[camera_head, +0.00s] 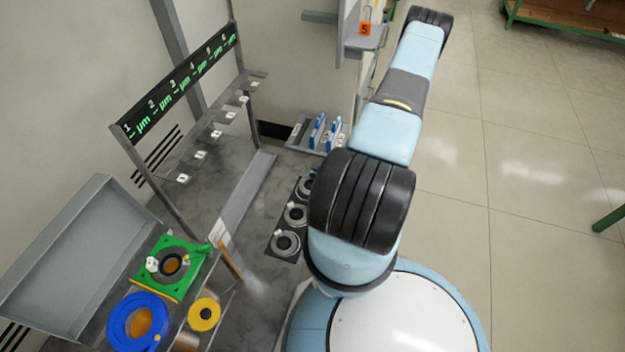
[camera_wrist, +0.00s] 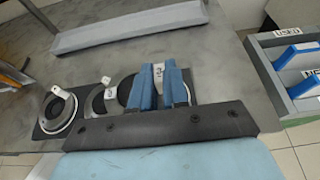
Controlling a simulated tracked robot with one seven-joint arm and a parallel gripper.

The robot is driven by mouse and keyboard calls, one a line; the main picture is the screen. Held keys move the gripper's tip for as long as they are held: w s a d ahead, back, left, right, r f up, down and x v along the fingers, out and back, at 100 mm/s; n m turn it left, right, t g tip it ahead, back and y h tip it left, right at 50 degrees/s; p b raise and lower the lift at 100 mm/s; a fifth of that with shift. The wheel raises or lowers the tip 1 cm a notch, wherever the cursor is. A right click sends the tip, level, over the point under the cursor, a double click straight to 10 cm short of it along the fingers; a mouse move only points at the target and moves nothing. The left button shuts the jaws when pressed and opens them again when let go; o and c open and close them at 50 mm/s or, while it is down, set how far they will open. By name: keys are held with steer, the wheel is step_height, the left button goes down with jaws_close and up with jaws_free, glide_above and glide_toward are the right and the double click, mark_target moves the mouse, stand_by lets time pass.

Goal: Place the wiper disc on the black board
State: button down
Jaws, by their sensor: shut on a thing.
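The black board (camera_head: 291,260) lies on the grey bench, and it also shows in the wrist view (camera_wrist: 41,135). Ring-shaped discs with white tags sit in a row on it, one at the near end (camera_head: 286,243) and one in the middle (camera_head: 295,214). My gripper (camera_wrist: 160,72), with blue fingers, is shut on the white tag of a dark disc (camera_wrist: 127,90) at the row's right end in the wrist view. The fingers hide part of this disc; I cannot tell whether it touches the board.
A grey holder with blue-edged pieces (camera_head: 318,132) stands beyond the board. A numbered rack (camera_head: 180,85) with tagged hooks stands at the left. A green fixture (camera_head: 170,265), a blue ring (camera_head: 137,322) and a yellow ring (camera_head: 204,314) lie near left. Bare bench lies left of the board.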

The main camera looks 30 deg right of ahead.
steer(key=w+f, duration=0.1)
steer(key=f, duration=0.1)
steer(key=w+f, duration=0.2)
steer(key=shift+w+d+f, duration=0.15)
steer(key=shift+w+f, duration=0.05)
steer(key=shift+w, duration=0.1)
steer(key=shift+f, duration=1.55)
steer(key=c, duration=1.1)
jaws_free()
steer(key=shift+o, duration=0.2)
steer(key=shift+s+d+r, duration=0.1)
steer(key=v, duration=1.1)
steer(key=shift+s+d+r, duration=0.15)
steer(key=shift+s+d, duration=0.1)
steer(key=shift+s, duration=0.05)
